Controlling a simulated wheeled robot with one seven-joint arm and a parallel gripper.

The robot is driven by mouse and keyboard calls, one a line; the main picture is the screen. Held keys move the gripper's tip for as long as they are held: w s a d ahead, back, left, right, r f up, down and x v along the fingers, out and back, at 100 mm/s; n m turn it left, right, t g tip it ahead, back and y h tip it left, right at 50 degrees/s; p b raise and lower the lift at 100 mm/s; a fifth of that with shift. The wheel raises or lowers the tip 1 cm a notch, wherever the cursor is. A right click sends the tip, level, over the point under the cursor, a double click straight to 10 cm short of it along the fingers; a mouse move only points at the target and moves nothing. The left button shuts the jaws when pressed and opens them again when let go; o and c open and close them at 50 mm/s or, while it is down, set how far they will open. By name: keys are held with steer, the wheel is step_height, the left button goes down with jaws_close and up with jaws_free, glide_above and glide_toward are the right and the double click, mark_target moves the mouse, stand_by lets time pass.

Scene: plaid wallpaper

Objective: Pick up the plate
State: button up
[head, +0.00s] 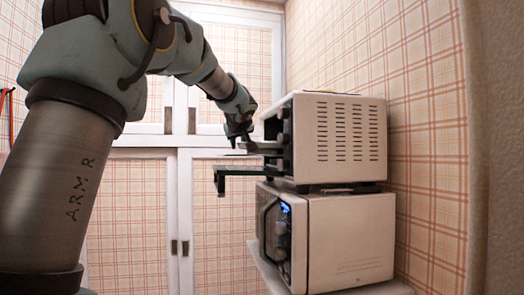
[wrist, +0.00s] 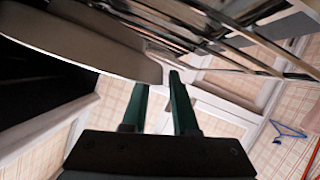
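The plate (wrist: 95,45) is a pale, round-edged disc at the upper left of the wrist view, seen close up. Its rim reaches the tips of my gripper (wrist: 160,80). The two green fingers are apart, with the rim's end at or between their tips; I cannot tell whether they touch it. In the head view my gripper (head: 240,138) is at the front opening of the upper white oven (head: 338,137). The plate is hard to make out there.
The upper oven's door (head: 240,171) is lowered and sticks out below my gripper. A second white appliance (head: 345,240) stands underneath. Metal rack bars (wrist: 230,30) cross the top of the wrist view. A blue hanger (wrist: 288,132) shows at the right. Cabinet doors (head: 127,215) stand behind.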

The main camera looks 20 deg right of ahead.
jaws_close()
stand_by(1.1)
